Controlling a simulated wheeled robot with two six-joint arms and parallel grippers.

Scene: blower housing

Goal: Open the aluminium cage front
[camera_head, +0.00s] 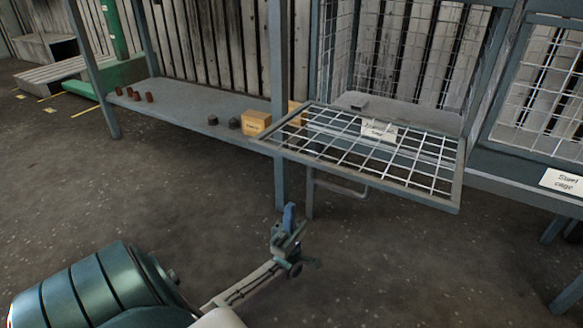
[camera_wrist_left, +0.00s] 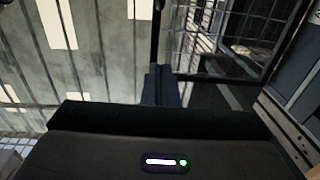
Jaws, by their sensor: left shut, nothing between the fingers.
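The aluminium cage front (camera_head: 443,182) is a grey-framed wire mesh panel. In the head view it sticks out from the cage roughly level, so the cage mouth behind it stands open. A white label (camera_head: 379,130) shows at the mesh, its text too small to read surely. A bar handle (camera_head: 340,188) hangs below the panel's near side. My left gripper (camera_head: 289,216) is shut and empty, below and left of the panel, apart from it. The left wrist view shows its closed fingers (camera_wrist_left: 160,84). My right gripper is not in view.
A shelf (camera_head: 180,104) at the left holds several brown pieces, dark lumps and a cardboard box (camera_head: 256,123). A dark block (camera_head: 357,105) lies in the open cage. The steel cage (camera_head: 545,85) stands at the right, its mesh front upright. The floor at the front is clear.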

